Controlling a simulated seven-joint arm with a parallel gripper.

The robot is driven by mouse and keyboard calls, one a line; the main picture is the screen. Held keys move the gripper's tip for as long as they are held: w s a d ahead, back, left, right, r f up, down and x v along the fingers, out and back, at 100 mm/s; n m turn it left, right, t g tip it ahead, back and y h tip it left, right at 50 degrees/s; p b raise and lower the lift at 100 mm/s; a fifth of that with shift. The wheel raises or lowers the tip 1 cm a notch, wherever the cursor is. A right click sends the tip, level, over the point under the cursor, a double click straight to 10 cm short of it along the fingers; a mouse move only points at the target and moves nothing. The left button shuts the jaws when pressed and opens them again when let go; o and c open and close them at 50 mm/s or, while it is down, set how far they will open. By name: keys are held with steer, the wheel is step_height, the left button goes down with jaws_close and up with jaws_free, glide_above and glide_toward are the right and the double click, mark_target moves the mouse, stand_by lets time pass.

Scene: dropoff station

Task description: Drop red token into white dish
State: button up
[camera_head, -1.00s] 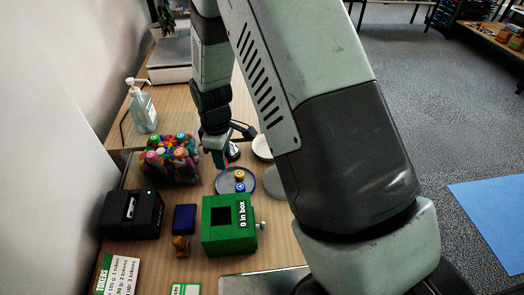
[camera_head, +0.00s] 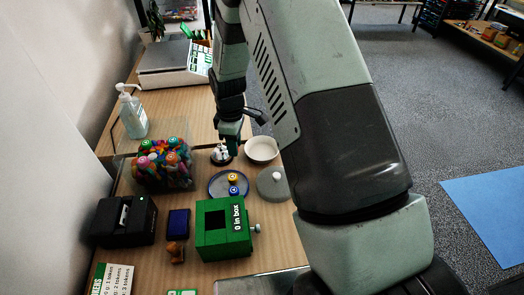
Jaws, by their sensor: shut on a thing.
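My gripper (camera_head: 232,149) is shut, pointing down just left of the white dish (camera_head: 262,150). What it holds is hidden by the fingers and too small to make out; no red token shows loose on the plate. The white dish is a shallow round bowl on the wooden table, partly beside my arm's link, and its visible inside looks empty. A blue-rimmed plate (camera_head: 215,191) in front of the gripper bears a yellow token (camera_head: 233,177) and a blue token (camera_head: 233,190).
A grey round lid (camera_head: 270,187) with a knob lies right of the plate. A green box (camera_head: 222,240) stands in front. A container of colourful items (camera_head: 162,166) stands left. A small dark-based object (camera_head: 220,154) sits beside the gripper. A sanitizer bottle (camera_head: 133,115) stands farther back.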

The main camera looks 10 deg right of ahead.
steer(key=w+d, duration=0.7)
steer(key=d, duration=0.4)
glide_above(268, 152)
steer(key=shift+f, duration=3.3)
steer(key=o, duration=1.1)
steer(key=shift+c, duration=0.2)
steer(key=shift+r, duration=0.1)
step_height(268, 152, up, 11)
steer(key=shift+f, duration=0.2)
steer(key=shift+r, duration=0.1)
